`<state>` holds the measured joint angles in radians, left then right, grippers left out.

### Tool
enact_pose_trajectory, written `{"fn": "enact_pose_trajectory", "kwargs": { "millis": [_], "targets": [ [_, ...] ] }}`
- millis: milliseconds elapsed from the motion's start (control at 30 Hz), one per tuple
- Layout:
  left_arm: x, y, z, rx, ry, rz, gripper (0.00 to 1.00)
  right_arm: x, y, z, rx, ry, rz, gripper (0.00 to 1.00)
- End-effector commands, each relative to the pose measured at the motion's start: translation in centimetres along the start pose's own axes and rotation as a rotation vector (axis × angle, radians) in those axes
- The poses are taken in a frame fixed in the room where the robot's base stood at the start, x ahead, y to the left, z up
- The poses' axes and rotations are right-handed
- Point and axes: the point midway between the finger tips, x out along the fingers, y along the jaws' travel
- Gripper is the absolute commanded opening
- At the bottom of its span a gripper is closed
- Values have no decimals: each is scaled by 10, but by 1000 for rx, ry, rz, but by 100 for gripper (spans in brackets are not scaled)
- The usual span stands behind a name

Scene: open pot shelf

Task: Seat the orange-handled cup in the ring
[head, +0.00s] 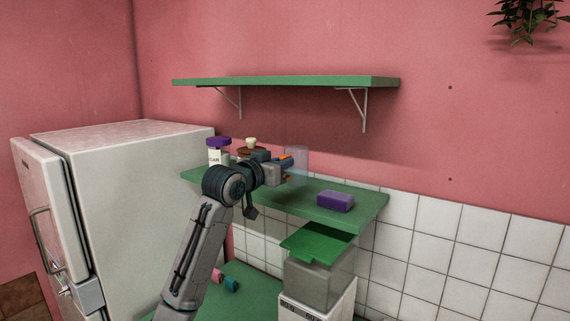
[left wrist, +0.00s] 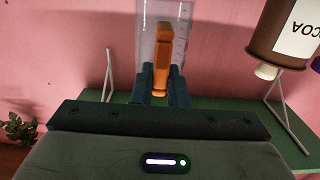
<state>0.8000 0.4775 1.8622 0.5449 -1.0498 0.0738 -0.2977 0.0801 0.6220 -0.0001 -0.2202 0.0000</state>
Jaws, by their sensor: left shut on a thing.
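The cup is clear, with an orange handle. In the head view the cup (head: 298,158) is just above the lower green shelf, at my left gripper's tip. My left gripper (head: 286,168) is shut on the orange handle. In the left wrist view the orange handle (left wrist: 162,50) stands between the dark fingers (left wrist: 160,88), with the clear cup wall (left wrist: 146,40) behind it. I cannot make out the ring in either view. My right gripper is in neither view.
The lower green shelf (head: 365,213) holds a purple block (head: 335,200), a sugar jar (head: 215,156) and a brown cocoa jar, which shows inverted in the left wrist view (left wrist: 284,35). An upper shelf (head: 290,82) is empty. A green-lidded grey container (head: 318,285) stands below.

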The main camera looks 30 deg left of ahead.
Motion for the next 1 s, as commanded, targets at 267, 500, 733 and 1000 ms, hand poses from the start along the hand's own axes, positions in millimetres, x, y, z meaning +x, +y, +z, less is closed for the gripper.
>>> {"fn": "enact_pose_trajectory", "kwargs": {
  "millis": [267,500,733,1000],
  "targets": [
    [25,-10,0,-2,-1,1,0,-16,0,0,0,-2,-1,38],
    [30,-12,26,0,-3,0,0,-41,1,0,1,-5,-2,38],
    [30,-12,35,0,0,0,0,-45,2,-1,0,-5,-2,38],
    [30,-12,37,0,0,0,0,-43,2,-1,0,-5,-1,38]
  ]
}}
